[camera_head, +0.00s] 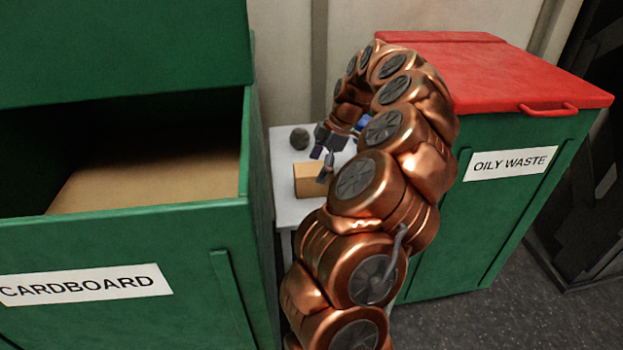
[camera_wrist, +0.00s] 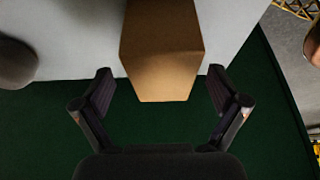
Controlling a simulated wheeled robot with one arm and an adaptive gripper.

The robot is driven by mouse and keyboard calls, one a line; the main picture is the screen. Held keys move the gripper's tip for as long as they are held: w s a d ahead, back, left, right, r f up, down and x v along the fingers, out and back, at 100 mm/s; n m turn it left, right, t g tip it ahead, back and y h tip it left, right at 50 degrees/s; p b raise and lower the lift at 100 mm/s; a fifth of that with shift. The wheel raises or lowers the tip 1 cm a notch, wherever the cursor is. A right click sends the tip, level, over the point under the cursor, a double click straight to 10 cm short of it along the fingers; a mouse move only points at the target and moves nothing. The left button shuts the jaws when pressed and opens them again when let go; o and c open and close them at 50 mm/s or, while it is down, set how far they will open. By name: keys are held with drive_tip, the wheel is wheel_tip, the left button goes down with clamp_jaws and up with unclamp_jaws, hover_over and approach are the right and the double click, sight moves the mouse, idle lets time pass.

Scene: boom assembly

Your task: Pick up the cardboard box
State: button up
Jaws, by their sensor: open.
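The cardboard box (camera_head: 308,181) is small and tan and sits on a light grey table (camera_head: 292,211) between the two green bins. In the wrist view the box (camera_wrist: 162,50) is upper centre, its near end reaching between the fingertips. My gripper (camera_wrist: 160,92) is open, with one finger on each side of the box's near end and a visible gap on both sides. In the head view my gripper (camera_head: 325,163) is over the table beside the box, and my copper arm hides part of the table.
A green bin labelled CARDBOARD (camera_head: 130,235) stands open at left with brown material inside. A green OILY WASTE bin (camera_head: 480,210) with a closed red lid (camera_head: 500,80) stands at right. A dark round object (camera_head: 299,138) and a blue object (camera_head: 362,123) are on the table.

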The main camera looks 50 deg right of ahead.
sight(310, 181)
drive_tip(key=shift+p+x, duration=0.35)
drive_tip(key=shift+x, duration=2.2)
drive_tip(key=shift+a, duration=0.15)
drive_tip(key=c, duration=0.8)
